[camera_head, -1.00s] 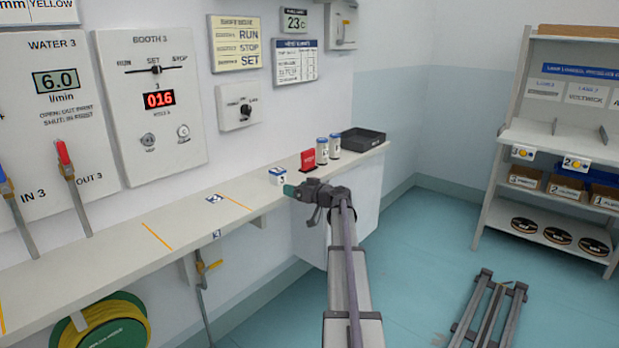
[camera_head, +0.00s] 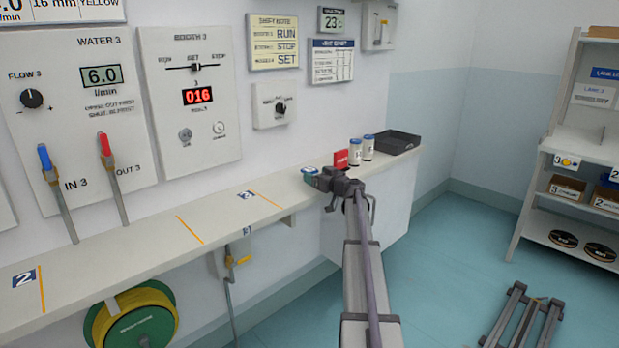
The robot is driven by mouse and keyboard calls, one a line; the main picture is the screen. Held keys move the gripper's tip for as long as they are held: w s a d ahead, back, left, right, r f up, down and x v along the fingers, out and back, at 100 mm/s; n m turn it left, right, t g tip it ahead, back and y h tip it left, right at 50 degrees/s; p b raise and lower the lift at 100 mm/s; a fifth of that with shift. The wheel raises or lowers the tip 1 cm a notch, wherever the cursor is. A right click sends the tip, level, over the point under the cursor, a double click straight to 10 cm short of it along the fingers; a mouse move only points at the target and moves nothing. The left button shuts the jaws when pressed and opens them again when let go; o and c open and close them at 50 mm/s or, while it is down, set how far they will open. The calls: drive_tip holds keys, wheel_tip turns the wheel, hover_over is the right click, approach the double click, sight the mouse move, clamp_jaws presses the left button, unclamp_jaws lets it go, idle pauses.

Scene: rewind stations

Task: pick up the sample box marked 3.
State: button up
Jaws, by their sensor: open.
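The sample box (camera_head: 309,169) stands on the wall shelf, toward its far end. Only a bit of its blue and white top shows. The rest, with its number, is hidden behind my gripper (camera_head: 316,181).
Past the box stand a red block (camera_head: 341,158), two white cans with blue lids (camera_head: 355,153) and a dark tray (camera_head: 397,142). A trestle (camera_head: 522,318) lies on the floor at right.

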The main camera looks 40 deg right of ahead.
sight(314, 173)
drive_tip(key=w, duration=0.3)
drive_tip(key=c, duration=1)
